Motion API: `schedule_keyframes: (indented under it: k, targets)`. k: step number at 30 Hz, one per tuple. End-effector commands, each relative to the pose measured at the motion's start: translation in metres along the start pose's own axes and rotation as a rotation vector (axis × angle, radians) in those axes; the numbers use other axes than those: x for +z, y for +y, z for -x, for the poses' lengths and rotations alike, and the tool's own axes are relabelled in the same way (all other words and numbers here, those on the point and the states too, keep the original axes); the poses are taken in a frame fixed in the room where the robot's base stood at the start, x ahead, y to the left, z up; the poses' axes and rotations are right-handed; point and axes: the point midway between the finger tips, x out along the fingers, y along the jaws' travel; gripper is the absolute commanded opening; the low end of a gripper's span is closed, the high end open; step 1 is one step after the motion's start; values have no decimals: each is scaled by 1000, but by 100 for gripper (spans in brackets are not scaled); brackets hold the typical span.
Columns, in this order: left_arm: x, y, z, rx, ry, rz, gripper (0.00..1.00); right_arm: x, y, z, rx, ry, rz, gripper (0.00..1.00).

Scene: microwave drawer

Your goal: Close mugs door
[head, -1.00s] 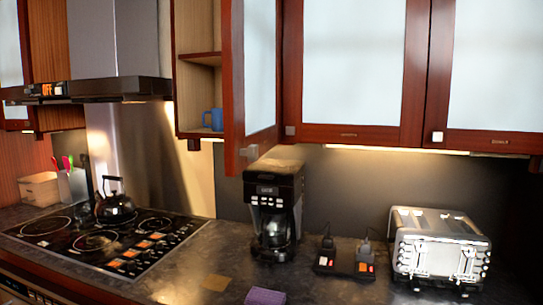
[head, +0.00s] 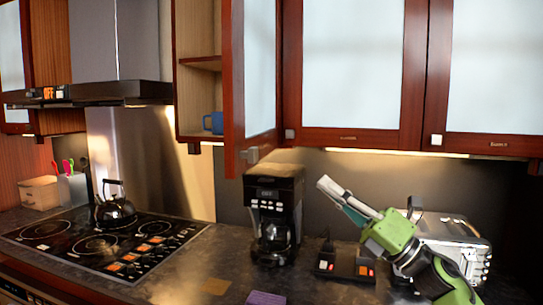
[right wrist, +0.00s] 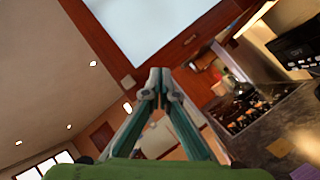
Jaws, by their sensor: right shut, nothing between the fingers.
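The mugs door (head: 260,70), a red-brown frame with frosted glass, stands open at the upper middle of the head view and sticks out toward me. A blue mug (head: 213,122) stands on the bottom of the open cabinet (head: 198,85). My right gripper (head: 328,188) is shut and empty, below and right of the door, apart from it and pointing up-left. In the right wrist view its fingertips (right wrist: 158,82) meet below a frosted panel with a red-brown frame (right wrist: 150,30), which looks like this door. My left gripper is out of view.
A coffee maker (head: 273,215) stands on the counter under the door. A toaster (head: 462,245) is at the right, partly behind my right arm. The stove (head: 105,242) with a kettle (head: 116,212) is at the left. Air in front of the door looks free.

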Motion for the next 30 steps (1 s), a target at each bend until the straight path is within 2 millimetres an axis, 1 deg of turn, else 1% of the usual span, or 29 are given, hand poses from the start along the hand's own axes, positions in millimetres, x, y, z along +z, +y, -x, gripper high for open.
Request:
schedule_keyframes:
  k: [1,3,6,10,15,19,23,30]
  targets:
    - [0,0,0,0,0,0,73,6,23,-10,33,86,115,0]
    - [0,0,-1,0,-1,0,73,6,47,-17,64,208,262,0]
    - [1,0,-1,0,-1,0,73,8,72,-17,89,370,449,0]
    - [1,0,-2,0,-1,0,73,14,92,-8,96,532,628,0]
    - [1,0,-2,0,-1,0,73,20,103,4,89,646,740,0]
    - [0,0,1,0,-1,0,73,18,104,1,88,668,756,0]
    - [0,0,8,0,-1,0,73,8,103,-13,91,669,754,0]
    - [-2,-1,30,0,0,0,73,-21,97,-55,92,667,752,0]
